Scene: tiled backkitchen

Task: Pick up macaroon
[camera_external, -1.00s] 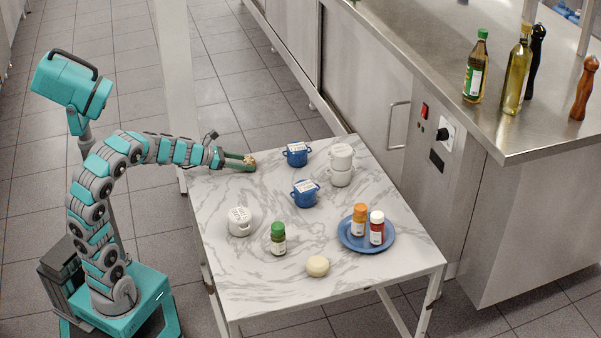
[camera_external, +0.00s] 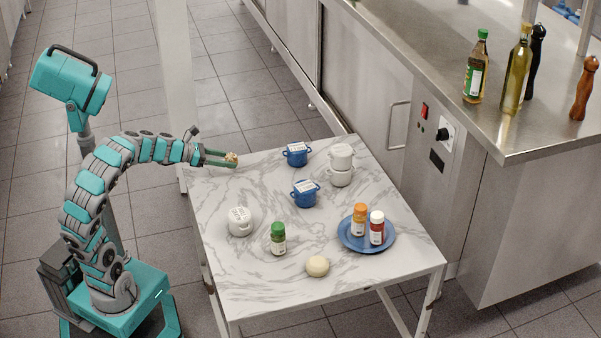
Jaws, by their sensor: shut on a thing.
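My gripper (camera_external: 228,161) is at the far left corner of the marble-topped table, with its green fingers pointing right. It is shut on a small tan thing (camera_external: 232,157), which looks like the macaroon. The fingers hide part of it, and it is too small to make out detail. It appears held a little above the table top.
On the marble table (camera_external: 225,275) stand two blue pots (camera_external: 304,198), stacked white pots (camera_external: 341,168), a white lidded pot (camera_external: 239,227), a green-capped bottle (camera_external: 278,243) and a cream round thing (camera_external: 317,266). A blue plate (camera_external: 378,247) holds two bottles.

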